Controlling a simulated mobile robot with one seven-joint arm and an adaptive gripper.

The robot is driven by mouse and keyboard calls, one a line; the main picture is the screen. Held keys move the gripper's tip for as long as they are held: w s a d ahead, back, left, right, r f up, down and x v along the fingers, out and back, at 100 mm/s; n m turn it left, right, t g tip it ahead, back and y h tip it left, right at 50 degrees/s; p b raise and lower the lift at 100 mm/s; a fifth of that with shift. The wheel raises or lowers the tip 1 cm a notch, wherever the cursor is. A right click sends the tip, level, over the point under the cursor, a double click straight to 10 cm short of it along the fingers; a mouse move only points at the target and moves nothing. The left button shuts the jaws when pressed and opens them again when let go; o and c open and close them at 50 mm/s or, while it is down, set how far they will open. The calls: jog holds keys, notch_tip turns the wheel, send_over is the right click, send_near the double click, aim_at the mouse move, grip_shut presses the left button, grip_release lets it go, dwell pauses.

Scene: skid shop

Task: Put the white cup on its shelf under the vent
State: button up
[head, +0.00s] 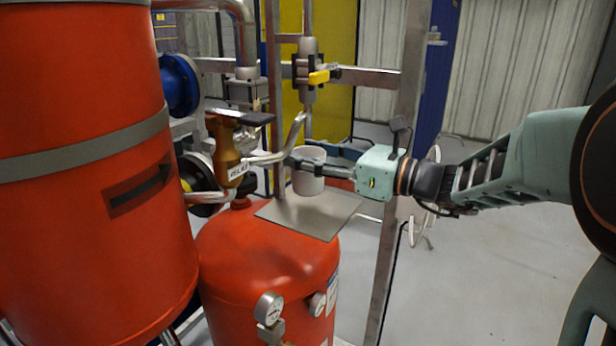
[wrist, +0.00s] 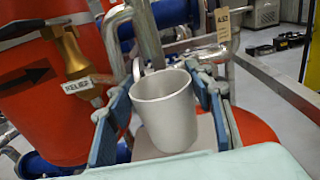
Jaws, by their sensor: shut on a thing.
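The white cup (head: 307,175) is upright between the fingers of my gripper (head: 305,165), above a flat grey plate. In the wrist view the cup (wrist: 165,112) sits between the two blue finger pads of my gripper (wrist: 165,105), its open top facing up. The grey shelf plate (head: 315,216) shows below the cup and also in the wrist view (wrist: 146,150). I cannot tell whether the cup's base touches the plate. A bent metal vent pipe (head: 298,130) comes down just above and left of the cup; it also shows in the wrist view (wrist: 147,38).
A red tank (head: 265,265) with gauges stands below the plate. A large red tank (head: 85,170) is at left. A brass valve tagged RELIEF (head: 225,148) is close left of my gripper. A metal post (head: 398,150) stands behind my wrist. Open floor lies at right.

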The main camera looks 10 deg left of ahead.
aim_at(321, 175)
jog(key=shift+f, duration=1.9)
jog(key=shift+f, duration=0.2)
jog(key=o, duration=1.1)
jog(key=shift+c, duration=0.2)
jog(key=shift+r, duration=0.1)
jog(key=shift+r, duration=0.15)
jog(key=b+v, duration=0.1)
jog(key=v, duration=1.1)
